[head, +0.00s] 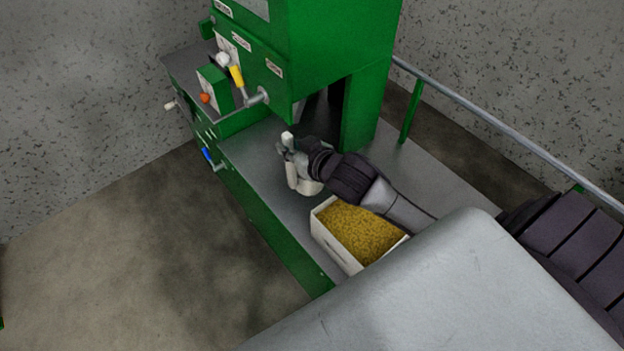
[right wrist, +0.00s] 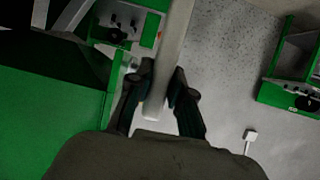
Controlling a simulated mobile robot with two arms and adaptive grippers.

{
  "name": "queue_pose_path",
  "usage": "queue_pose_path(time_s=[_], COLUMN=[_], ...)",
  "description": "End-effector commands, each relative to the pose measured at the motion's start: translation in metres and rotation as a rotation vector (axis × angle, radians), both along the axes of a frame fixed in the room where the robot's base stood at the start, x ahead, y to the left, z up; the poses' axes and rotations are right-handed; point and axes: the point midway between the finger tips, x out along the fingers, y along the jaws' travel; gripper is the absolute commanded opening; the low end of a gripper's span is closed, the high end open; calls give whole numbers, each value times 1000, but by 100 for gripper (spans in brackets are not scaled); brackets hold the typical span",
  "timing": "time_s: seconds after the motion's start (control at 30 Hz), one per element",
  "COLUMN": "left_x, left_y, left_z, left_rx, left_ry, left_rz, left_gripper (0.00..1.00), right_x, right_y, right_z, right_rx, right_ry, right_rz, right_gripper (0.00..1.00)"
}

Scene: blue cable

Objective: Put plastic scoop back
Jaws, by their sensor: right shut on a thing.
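The plastic scoop (head: 303,182) is whitish and shows partly behind and below my right gripper (head: 287,152) in the head view. A short pale end (head: 288,137) sticks up above the fingers. In the right wrist view the fingers of my right gripper (right wrist: 160,95) are closed around a long pale bar, the scoop's handle (right wrist: 172,50). The scoop is over the grey metal deck of the green machine; I cannot tell whether it touches it. My left gripper is not in view.
A white box (head: 333,246) full of yellow grain stands on the deck (head: 262,158), just below my right wrist. The green machine (head: 330,40) rises behind, with a yellow-handled lever (head: 237,77) at its left. A metal rail (head: 500,125) runs along the right.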

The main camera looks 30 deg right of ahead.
Motion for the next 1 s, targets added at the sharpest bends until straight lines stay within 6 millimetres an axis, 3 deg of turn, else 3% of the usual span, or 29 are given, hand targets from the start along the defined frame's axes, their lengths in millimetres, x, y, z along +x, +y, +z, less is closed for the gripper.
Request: queue_pose_path(time_s=[0.03,0.13,0.43,0.8,1.0], left_x=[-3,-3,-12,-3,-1], left_y=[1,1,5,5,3], left_z=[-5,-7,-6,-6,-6], left_rx=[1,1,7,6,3], left_ry=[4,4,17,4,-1], left_rz=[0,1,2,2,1], left_gripper=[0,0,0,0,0], right_x=[5,11,13,12,13], right_y=[-9,-20,-23,-22,-22], right_z=[-12,-23,-74,-118,-123], right_rx=[1,11,17,17,14], right_ry=[0,-5,-6,-6,-9], right_rz=[2,5,5,6,7], right_gripper=[0,0,0,0,0])
